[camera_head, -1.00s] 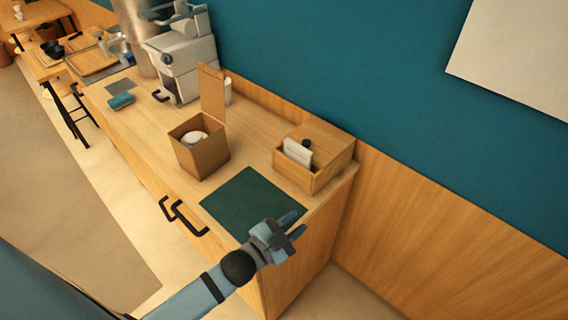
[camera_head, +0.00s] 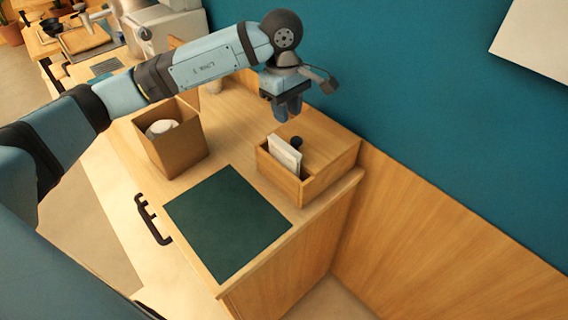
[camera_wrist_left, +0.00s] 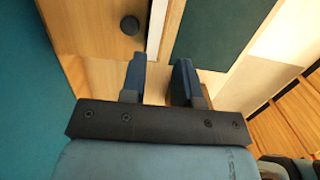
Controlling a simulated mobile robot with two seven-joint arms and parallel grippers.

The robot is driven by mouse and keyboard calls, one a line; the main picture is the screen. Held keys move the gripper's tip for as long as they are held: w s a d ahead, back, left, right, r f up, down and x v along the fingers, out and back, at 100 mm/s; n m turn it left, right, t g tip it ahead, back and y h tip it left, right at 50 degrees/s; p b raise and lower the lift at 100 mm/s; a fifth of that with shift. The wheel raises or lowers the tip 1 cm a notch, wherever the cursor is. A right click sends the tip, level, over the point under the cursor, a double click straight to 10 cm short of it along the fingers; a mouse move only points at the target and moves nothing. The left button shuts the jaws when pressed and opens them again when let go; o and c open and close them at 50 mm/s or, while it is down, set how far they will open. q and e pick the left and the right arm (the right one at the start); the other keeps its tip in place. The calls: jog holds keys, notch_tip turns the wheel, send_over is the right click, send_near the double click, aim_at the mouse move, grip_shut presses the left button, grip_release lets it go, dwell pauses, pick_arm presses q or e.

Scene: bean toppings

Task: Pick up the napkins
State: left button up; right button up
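The napkins (camera_head: 285,153) are a white upright stack in the open front slot of a wooden box (camera_head: 283,180) on the counter's right end. In the left wrist view, the napkins (camera_wrist_left: 156,27) show as a thin white strip beyond the fingers. My left gripper (camera_head: 289,112) points down above the back of the box, behind and above the napkins. Its two fingers are apart with nothing between them, as the left wrist view (camera_wrist_left: 160,82) shows. My right gripper is not in view.
A dark green mat (camera_head: 228,222) lies in front of the box. A brown open box (camera_head: 176,147) with a white item stands to the left. A black knob (camera_head: 296,142) sits on the wooden box's lid. The teal wall (camera_head: 400,110) is close behind.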

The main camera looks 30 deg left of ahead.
aim_at(281, 143)
pick_arm(q)
jog(key=shift+y, duration=0.6)
jog(key=f, duration=0.2)
jog(key=a+f, duration=0.1)
jog(key=f, duration=0.2)
jog(key=w+a+f+p, duration=0.1)
jog(key=f, duration=0.1)
jog(key=shift+f, duration=0.35)
notch_tip(281, 143, down, 5)
jog(key=shift+w+a+f+p, duration=0.1)
jog(key=shift+p, duration=0.5)
grip_shut()
